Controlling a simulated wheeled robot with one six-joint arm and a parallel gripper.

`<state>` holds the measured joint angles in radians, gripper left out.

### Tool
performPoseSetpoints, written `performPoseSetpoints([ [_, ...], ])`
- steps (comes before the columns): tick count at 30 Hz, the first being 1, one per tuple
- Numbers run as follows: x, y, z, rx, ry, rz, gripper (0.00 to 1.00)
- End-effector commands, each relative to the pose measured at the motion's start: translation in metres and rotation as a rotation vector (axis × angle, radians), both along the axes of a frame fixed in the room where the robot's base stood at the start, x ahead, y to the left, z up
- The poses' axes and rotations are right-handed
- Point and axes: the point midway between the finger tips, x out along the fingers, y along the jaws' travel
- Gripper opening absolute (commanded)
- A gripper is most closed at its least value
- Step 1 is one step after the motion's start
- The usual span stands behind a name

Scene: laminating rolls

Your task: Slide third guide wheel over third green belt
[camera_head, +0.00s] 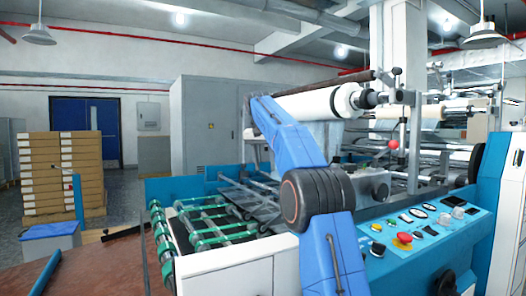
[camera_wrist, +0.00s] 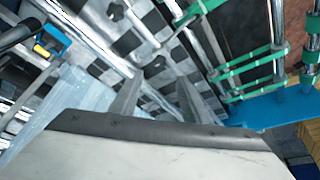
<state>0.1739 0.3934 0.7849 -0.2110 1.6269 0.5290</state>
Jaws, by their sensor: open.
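Green belts (camera_head: 210,240) run over metal rollers at the left end of the blue-sided machine. In the wrist view, green belts (camera_wrist: 250,65) cross the upper right on shiny bars. Black knob-like parts, perhaps guide wheels, sit on a metal bar at the upper middle, one dark part (camera_wrist: 155,66) just beyond my fingers. I cannot tell which wheel or belt is the third. My gripper (camera_wrist: 158,92) is open, its two grey fingers apart with nothing seen between them, over the checkered bed and left of the belts. In the head view I cannot make out its fingers.
A control panel (camera_head: 415,228) with a red button lies right of my arm. A large white roll (camera_head: 315,103) is mounted above the machine. Stacked boxes (camera_head: 62,170) stand at the left. A blue side wall (camera_wrist: 265,108) borders the belts in the wrist view.

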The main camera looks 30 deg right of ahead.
Motion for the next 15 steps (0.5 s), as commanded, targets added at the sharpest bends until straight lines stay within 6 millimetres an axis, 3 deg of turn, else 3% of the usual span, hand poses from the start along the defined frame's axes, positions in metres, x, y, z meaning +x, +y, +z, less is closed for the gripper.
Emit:
performPoseSetpoints([
  [6,-0.01,0.01,0.036,0.0,-0.002,-0.001,0.42],
  [15,-0.017,0.017,0.059,0.0,0.0,-0.001,0.42],
])
